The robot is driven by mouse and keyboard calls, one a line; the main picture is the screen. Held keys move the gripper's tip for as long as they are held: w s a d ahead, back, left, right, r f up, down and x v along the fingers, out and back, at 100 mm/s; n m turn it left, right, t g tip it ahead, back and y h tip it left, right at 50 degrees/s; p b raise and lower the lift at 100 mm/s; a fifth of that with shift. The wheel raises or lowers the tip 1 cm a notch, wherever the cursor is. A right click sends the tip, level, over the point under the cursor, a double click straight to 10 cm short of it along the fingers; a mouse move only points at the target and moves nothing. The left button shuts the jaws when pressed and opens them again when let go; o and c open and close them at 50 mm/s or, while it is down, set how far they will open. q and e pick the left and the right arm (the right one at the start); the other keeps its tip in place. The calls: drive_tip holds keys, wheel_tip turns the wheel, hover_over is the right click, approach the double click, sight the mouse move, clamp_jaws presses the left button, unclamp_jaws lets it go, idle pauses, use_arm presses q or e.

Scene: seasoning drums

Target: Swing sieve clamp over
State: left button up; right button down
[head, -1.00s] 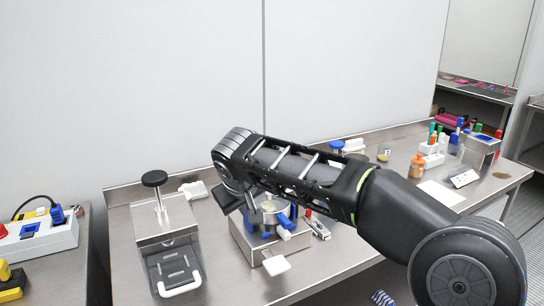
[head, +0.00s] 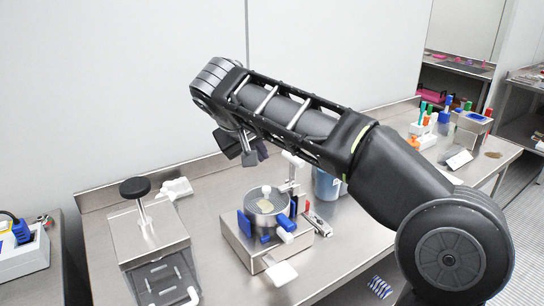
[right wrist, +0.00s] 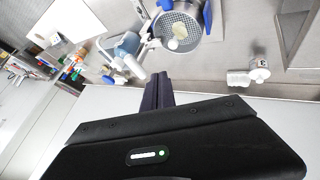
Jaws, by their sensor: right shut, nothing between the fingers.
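The round mesh sieve (head: 266,207) sits on a steel shaker base (head: 262,243) in the head view, with blue clamp parts (head: 246,224) around its rim. A pale upright clamp arm (head: 291,172) stands at its back right. A small pale piece lies on the mesh. The sieve also shows at the top of the right wrist view (right wrist: 185,35), beside white clamp parts (right wrist: 136,67). My right gripper (head: 250,157) is shut and empty, above and behind the sieve, apart from it. Its closed fingers (right wrist: 158,78) point toward the sieve area in the wrist view. My left gripper is out of view.
A blue container (head: 326,186) stands right of the base, partly behind my arm. A steel press with a black knob (head: 135,187) stands at left. A small metal tool (head: 319,224) lies right of the base. Tube racks (head: 425,124) stand at far right.

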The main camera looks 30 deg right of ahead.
drive_tip(key=b+x, duration=0.1)
drive_tip(key=x, duration=0.8)
drive_tip(key=shift+d+f, duration=0.2)
drive_tip(key=shift+f, duration=0.15)
drive_tip(key=d, duration=0.2)
drive_tip(key=d+p, duration=0.1)
drive_tip(key=shift+d+r, duration=0.4)
drive_tip(key=shift+r, duration=0.1)
drive_tip(key=shift+d+r+y+p, duration=0.1)
drive_tip(key=shift+d+y+p, duration=0.2)
drive_tip(key=shift+p, duration=0.35)
